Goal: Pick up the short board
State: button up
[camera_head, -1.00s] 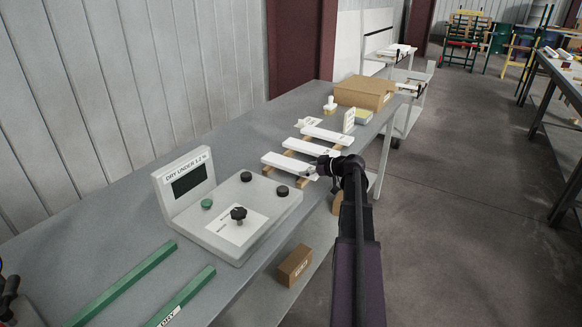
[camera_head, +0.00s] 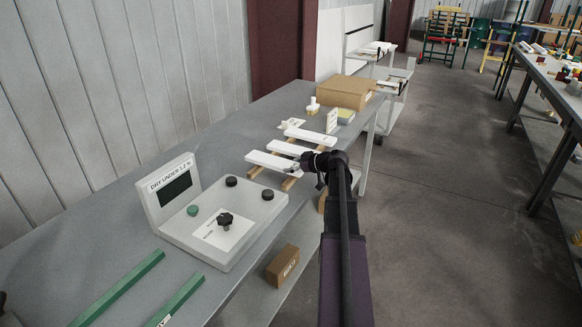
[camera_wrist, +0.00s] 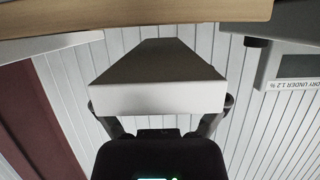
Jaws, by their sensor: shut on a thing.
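Three white boards lie in a row in the head view: a far board (camera_head: 310,135), a middle board (camera_head: 288,147) and a near board (camera_head: 270,161). My gripper (camera_head: 298,167) is at the right end of the near board. In the wrist view this board (camera_wrist: 160,88) sits between my two fingers (camera_wrist: 160,108), which are shut on its sides. It appears slightly raised above the wooden rails (camera_head: 289,183). The far and middle boards rest on the rails. Which board is the shortest is hard to tell.
Green bars (camera_head: 120,287) lie nearer. A cardboard box (camera_head: 345,92) is at the far end. The open floor (camera_head: 450,200) is right of the table.

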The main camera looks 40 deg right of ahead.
jog(key=s+r+p, duration=0.2)
jog(key=s, duration=1.4)
jog(key=shift+r, duration=0.3)
jog(key=o, duration=0.8)
jog(key=shift+c, duration=0.2)
jog(key=c, duration=0.8)
jog(key=shift+o, duration=0.2)
jog(key=shift+a+r, duration=0.1)
jog(key=w+a+r+p, duration=0.2)
jog(key=w+a, duration=0.1)
jog(key=a, duration=0.2)
jog(key=w+a+r+p, duration=0.2)
jog(key=w+a, duration=0.1)
jog(key=a, duration=0.2)
jog(key=w+a+r+p, duration=0.2)
jog(key=w+a, duration=0.1)
jog(key=a, duration=0.2)
jog(key=shift+w+a+r+p, duration=0.2)
jog(key=shift+a+r+p, duration=0.1)
jog(key=shift+r, duration=0.1)
jog(key=shift+f+b, duration=2.15)
